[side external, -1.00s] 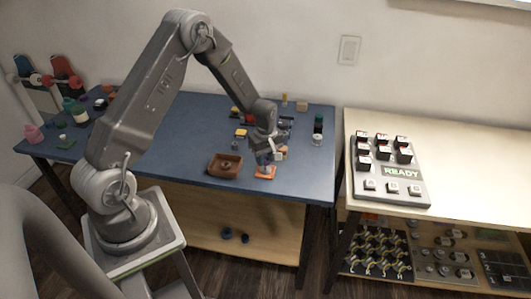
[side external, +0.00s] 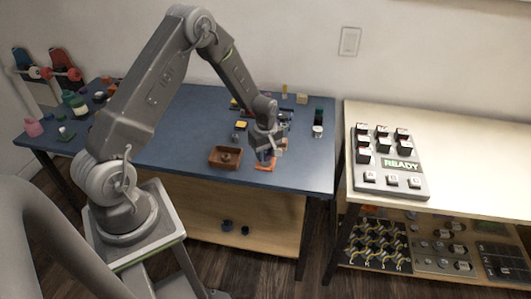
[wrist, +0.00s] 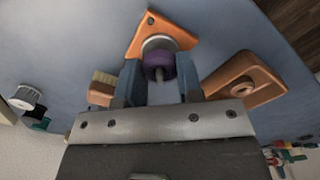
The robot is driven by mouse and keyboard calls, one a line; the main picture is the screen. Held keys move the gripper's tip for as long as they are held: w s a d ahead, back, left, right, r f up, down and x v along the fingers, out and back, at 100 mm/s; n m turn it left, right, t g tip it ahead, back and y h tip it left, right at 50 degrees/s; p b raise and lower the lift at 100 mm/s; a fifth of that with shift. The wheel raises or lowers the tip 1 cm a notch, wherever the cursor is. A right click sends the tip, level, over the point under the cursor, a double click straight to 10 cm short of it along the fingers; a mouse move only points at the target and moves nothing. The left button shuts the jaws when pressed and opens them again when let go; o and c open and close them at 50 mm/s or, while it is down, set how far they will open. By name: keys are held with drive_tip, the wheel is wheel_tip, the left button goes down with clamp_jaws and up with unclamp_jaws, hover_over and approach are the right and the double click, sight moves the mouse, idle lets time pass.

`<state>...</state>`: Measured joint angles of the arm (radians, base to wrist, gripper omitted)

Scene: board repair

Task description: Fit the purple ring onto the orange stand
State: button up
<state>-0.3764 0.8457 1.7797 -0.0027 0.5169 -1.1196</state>
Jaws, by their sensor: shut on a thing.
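The orange stand (wrist: 178,34) is a flat orange piece with a pale round seat, seen at the top middle of the wrist view. In the side view it lies near the front edge of the blue table (side external: 265,166). My gripper (wrist: 160,80) is shut on the purple ring (wrist: 160,62), which sits between its two fingertips, right over the stand's seat. A thin grey pin shows at the ring's near side; I cannot tell for sure whether the ring is around it. In the side view my gripper (side external: 265,155) is just above the stand and hides the ring.
A brown open box (side external: 225,158) with a round part inside stands close to the left of the stand; it also shows in the wrist view (wrist: 228,80). Small parts lie behind my gripper. A dark-green and white cylinder (side external: 318,131) stands at the right.

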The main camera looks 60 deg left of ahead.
drive_tip(key=shift+f, duration=0.6)
idle(0.5)
drive_tip(key=o, duration=0.6)
drive_tip(key=shift+r, duration=0.1)
drive_tip(key=shift+r, duration=5.4)
